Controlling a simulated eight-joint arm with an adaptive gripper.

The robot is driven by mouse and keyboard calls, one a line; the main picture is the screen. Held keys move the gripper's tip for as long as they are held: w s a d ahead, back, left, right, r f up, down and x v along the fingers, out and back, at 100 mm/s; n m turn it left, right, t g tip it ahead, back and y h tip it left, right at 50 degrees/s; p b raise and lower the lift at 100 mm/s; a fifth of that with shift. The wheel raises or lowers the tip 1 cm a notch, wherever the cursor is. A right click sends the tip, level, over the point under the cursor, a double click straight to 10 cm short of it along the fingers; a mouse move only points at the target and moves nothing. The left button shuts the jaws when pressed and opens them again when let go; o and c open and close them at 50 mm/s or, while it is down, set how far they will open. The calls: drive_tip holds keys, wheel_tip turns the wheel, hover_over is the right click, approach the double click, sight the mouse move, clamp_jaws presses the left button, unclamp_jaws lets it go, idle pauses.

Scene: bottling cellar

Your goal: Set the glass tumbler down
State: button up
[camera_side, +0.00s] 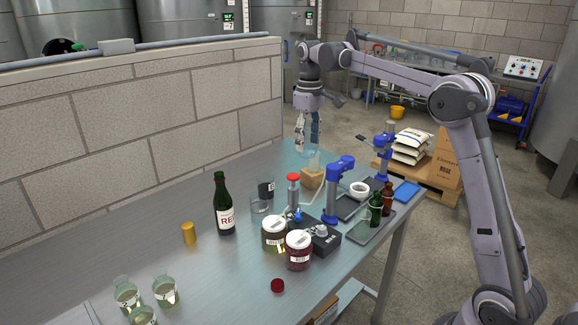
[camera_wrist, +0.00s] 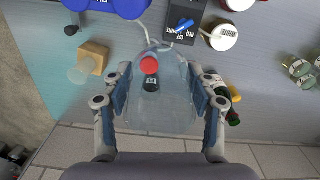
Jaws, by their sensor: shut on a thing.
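The clear glass tumbler (camera_wrist: 160,112) sits between the two fingers of my gripper (camera_wrist: 160,88) in the wrist view, and the gripper is shut on it. The tumbler is see-through, so things on the table show through it. In the side view my gripper (camera_side: 307,133) points down over the far end of the metal table, near the low block wall. The glass shows only faintly there, below the fingers, held above the tabletop.
A wooden block (camera_side: 313,177) and blue device (camera_side: 338,190) stand near the gripper. A dark labelled container (camera_side: 266,188), red-topped bottle (camera_side: 293,190), green wine bottle (camera_side: 226,208) and jars (camera_side: 298,250) stand nearer.

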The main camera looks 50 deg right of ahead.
drive_tip(key=s+d+m, duration=0.3)
drive_tip(key=s+d, duration=0.3)
drive_tip(key=d, duration=0.3)
drive_tip(key=s+d+m, duration=0.2)
drive_tip(key=s+d, duration=0.3)
drive_tip(key=d, duration=0.3)
drive_tip(key=s+d+m, duration=0.3)
drive_tip(key=s+d, duration=0.3)
drive_tip(key=s, duration=0.3)
drive_tip(key=s+d+m, duration=0.3)
drive_tip(key=s+d, duration=0.3)
drive_tip(key=s, duration=0.3)
wheel_tip(320, 180, down, 11)
drive_tip(key=w, duration=0.1)
drive_tip(key=w+a+f, duration=0.1)
drive_tip(key=w+f, duration=0.1)
drive_tip(key=w, duration=0.1)
drive_tip(key=w+a+f, duration=0.1)
drive_tip(key=w+f, duration=0.2)
drive_tip(key=w, duration=0.1)
drive_tip(key=w+f, duration=0.2)
drive_tip(key=w, duration=0.2)
drive_tip(key=shift+w+a+f, duration=0.1)
drive_tip(key=shift+a+f, duration=0.05)
drive_tip(key=shift+a, duration=0.25)
drive_tip(key=shift+f, duration=2)
drive_tip(key=shift+f, duration=0.1)
drive_tip(key=o, duration=1.2)
